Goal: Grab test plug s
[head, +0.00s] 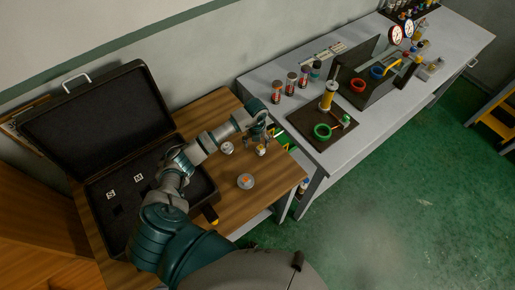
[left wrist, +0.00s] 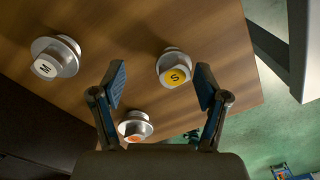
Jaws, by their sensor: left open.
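Test plug s (left wrist: 174,68) is a small metal plug with a yellow face marked S. In the head view it stands on the wooden table (head: 212,113), just below my left gripper (head: 262,134). In the left wrist view my left gripper (left wrist: 161,74) is open, with the plug showing between its fingertips, nearer the right finger. I see no contact. A larger plug with a white face marked M (left wrist: 55,58) is at the left. A plug with an orange face (left wrist: 135,126) lies between the finger bases in that view. My right gripper is not in view.
An open black case (head: 97,105) with foam lies at the left of the table. A grey bench (head: 345,150) on the right carries a green ring (head: 322,131), a red ring (head: 358,85) and several small canisters. The green floor at the lower right is clear.

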